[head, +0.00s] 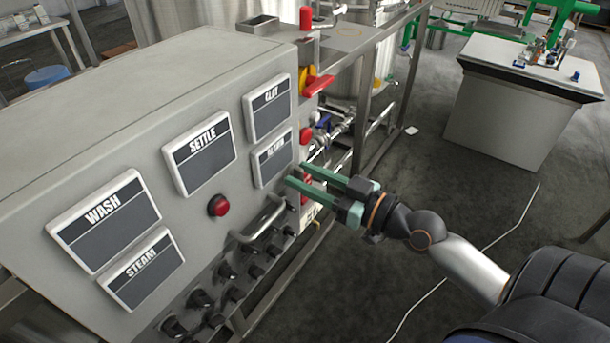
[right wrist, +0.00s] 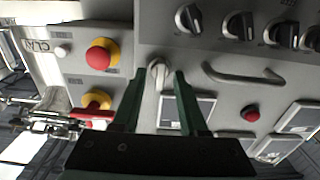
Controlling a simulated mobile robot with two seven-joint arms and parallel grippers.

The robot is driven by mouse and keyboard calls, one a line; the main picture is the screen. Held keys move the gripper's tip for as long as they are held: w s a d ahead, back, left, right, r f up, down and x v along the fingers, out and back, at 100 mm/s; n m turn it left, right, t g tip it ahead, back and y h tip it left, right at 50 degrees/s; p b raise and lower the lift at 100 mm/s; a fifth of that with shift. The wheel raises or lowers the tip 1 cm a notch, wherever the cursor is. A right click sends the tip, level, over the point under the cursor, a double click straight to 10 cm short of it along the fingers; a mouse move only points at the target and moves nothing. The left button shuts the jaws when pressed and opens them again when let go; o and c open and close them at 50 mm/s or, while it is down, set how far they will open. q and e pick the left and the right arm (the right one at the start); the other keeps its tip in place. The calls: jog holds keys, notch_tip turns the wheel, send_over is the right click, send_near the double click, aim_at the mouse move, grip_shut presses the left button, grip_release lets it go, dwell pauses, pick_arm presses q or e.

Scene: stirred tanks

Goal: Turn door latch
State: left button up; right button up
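The grey control cabinet (head: 225,95) fills the left half of the head view. A small light-grey knob, seemingly the door latch (right wrist: 157,72), shows on its front in the right wrist view. My right gripper (head: 297,175) reaches in from the right with its green fingers pointing at the cabinet's right edge. In the right wrist view the two fingers (right wrist: 154,76) stand apart, one on each side of the latch; I cannot tell if they touch it. In the head view the latch cannot be made out near the fingers. My left gripper is not in view.
A bent door handle (head: 262,220), a red button (head: 218,205) and several black knobs (head: 228,271) are close by. A red-and-yellow emergency button (right wrist: 102,54) and a red lever (right wrist: 91,106) sit beside the gripper.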

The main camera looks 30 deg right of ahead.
grip_shut()
jog(key=shift+m, duration=0.3)
dwell(0.3)
jog(key=m+p, duration=0.1)
jog(key=m, duration=0.1)
jog(key=shift+m, duration=0.4)
jog(key=m+p, duration=0.1)
jog(key=m, duration=0.3)
jog(key=shift+d+m, duration=0.1)
jog(key=shift+m, duration=0.2)
jog(key=m, duration=0.9)
jog(key=shift+w+f+m+p, duration=0.1)
jog(key=shift+f+m+p, duration=0.05)
jog(key=shift+m+p, duration=0.25)
